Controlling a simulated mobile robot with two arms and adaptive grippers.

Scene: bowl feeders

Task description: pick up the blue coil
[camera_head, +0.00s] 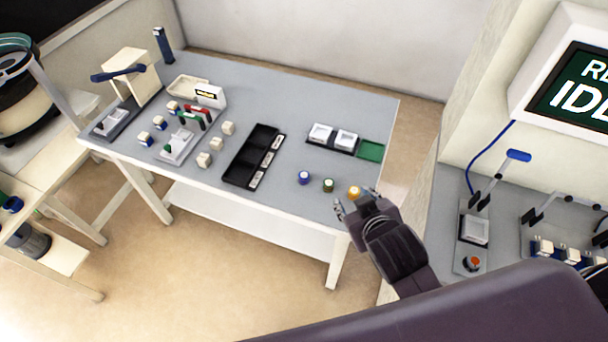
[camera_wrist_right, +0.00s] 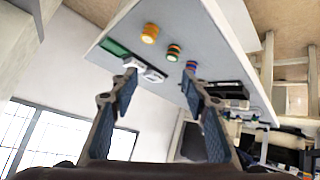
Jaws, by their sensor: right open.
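The blue coil (camera_head: 304,177) is a small dark blue spool with a pale top, standing on the grey table (camera_head: 270,98) near its front edge. A green coil (camera_head: 328,185) and a yellow-orange coil (camera_head: 354,192) stand to its right in a row. My right gripper (camera_head: 355,203) is open and empty at the table's front right, close to the yellow coil and apart from the blue one. In the right wrist view the blue coil (camera_wrist_right: 191,66) shows beyond the fingers, near the right finger's tip, with the green coil (camera_wrist_right: 173,52) and yellow coil (camera_wrist_right: 150,33) beside it. My left gripper is not seen.
A black compartment tray (camera_head: 241,168) lies left of the coils. Behind them is a rack with white blocks (camera_head: 320,133) and a green pad (camera_head: 370,151). Several small blocks and fixtures fill the table's left. A station with levers (camera_head: 475,225) stands to the right.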

